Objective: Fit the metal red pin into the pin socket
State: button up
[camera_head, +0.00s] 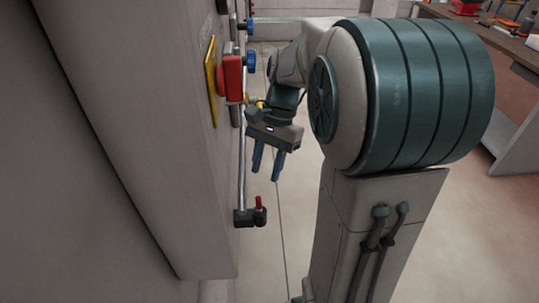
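A small red pin (259,202) stands upright at the top of a dark bracket (243,217) low on the machine's side. I cannot tell whether this bracket is the pin socket, or how deep the pin sits. My gripper (267,176) points downward, above the red pin and slightly to its right. Its two blue-grey fingers are spread apart with nothing visible between them. There is a gap between the fingertips and the pin.
The machine's pale wall (130,120) fills the left side. A red block (232,78) on a yellow plate (211,80) and blue knobs (250,58) jut out near my arm. A thin metal rod (242,160) runs down to the bracket. A workbench (510,45) stands at upper right.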

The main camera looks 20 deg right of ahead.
jog(key=s+a+n+t+h, duration=0.2)
jog(key=s+n+t, duration=0.4)
jog(key=s+n, duration=0.3)
jog(key=shift+s+a+f+n+h, duration=0.3)
jog(key=shift+a+f+n+h, duration=0.1)
jog(key=shift+n+h, duration=0.55)
dwell(0.6)
